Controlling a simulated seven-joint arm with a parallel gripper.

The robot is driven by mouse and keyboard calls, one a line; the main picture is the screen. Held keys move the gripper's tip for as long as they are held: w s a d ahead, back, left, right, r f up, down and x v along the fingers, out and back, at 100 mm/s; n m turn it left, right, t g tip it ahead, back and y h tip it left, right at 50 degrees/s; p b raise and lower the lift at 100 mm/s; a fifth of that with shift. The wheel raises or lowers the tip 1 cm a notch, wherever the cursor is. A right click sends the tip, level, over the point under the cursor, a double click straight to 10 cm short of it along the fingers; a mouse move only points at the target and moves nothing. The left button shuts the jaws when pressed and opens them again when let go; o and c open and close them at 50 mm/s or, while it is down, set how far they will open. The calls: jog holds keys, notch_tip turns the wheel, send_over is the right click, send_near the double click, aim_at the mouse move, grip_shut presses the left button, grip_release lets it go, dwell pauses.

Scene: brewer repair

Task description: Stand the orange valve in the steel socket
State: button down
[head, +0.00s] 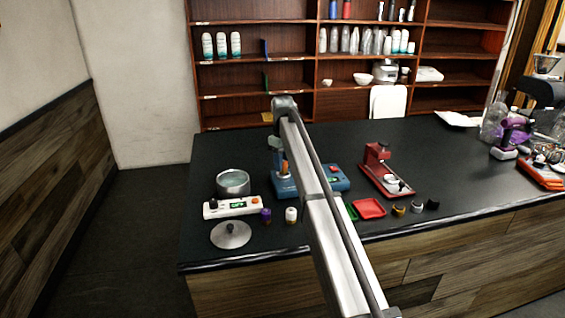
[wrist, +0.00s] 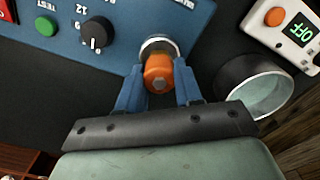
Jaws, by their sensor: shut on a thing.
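The orange valve (wrist: 158,70) is between the two blue fingers of my gripper (wrist: 158,88), which is shut on it. In the wrist view the steel socket (wrist: 158,43) shows as a bright ring right behind the valve, at the edge of the blue panel (wrist: 120,28). The valve lines up closely with the ring; I cannot tell whether its lower end is inside. In the head view the valve (head: 284,168) looks upright over the left part of the blue unit (head: 335,179). My arm hides part of that unit, and the socket cannot be made out there.
A steel pot (head: 233,183), a white switch box (head: 232,207) and a lid (head: 231,235) are on the left. A purple-topped piece (head: 266,215) and a white one (head: 291,215) stand in front. A red tray (head: 369,208) and red machine (head: 384,172) are right.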

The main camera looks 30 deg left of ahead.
jog(key=shift+f, duration=1)
dwell(1.5)
jog(key=shift+c, duration=1.3)
grip_release()
jog(key=shift+r, duration=0.15)
jog(key=shift+r, duration=3.95)
